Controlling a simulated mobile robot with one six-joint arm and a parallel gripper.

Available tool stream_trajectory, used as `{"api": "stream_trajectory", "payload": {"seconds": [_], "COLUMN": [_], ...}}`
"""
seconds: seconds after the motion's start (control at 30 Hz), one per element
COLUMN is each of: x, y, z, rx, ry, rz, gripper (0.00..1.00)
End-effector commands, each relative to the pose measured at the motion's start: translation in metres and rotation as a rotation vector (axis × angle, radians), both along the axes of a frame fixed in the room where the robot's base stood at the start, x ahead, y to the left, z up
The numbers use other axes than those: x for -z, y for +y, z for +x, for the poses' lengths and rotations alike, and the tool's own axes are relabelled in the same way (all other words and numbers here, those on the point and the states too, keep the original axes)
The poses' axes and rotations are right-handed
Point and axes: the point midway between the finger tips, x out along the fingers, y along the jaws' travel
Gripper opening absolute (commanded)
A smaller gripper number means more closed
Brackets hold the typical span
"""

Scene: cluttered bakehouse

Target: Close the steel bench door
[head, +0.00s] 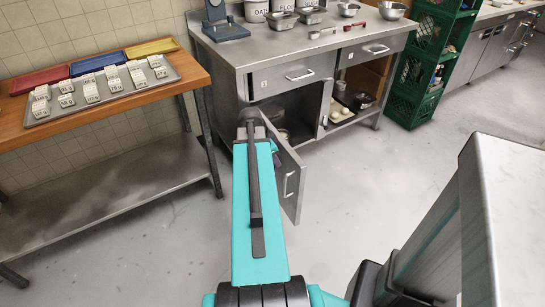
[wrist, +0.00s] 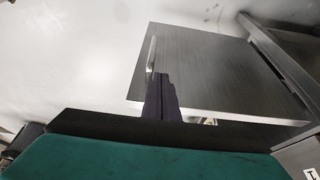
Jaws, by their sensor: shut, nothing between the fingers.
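The steel bench door (head: 293,200) stands swung out from the front of the steel bench (head: 262,90), with a dark open compartment behind it. Its bar handle (head: 290,183) shows near the free edge. In the wrist view the door (wrist: 205,75) is a broad grey panel, with the handle (wrist: 151,58) at its left edge. My gripper (wrist: 160,88) is shut and empty, its dark fingers overlapping the door's lower left part near the handle. I cannot tell whether they touch it. In the head view my arm hides most of the gripper and the door's hinge side.
Green crates (head: 425,65) are stacked right of the bench. Bare floor (head: 350,170) lies right of the door.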

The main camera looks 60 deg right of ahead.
Motion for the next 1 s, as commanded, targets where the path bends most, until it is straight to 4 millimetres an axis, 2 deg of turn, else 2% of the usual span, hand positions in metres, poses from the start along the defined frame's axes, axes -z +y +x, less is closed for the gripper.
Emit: {"api": "stream_trajectory", "payload": {"seconds": [0.33, 0.6, 1.0], "x": [0.036, 0.033, 0.033], "y": [-0.012, -0.037, -0.043], "z": [-0.009, -0.028, -0.033], "rx": [0.002, 0.003, 0.0], "ry": [0.001, -0.001, 0.0], "rz": [0.002, -0.001, 0.0], "gripper": [0.0, 0.0, 0.0]}}
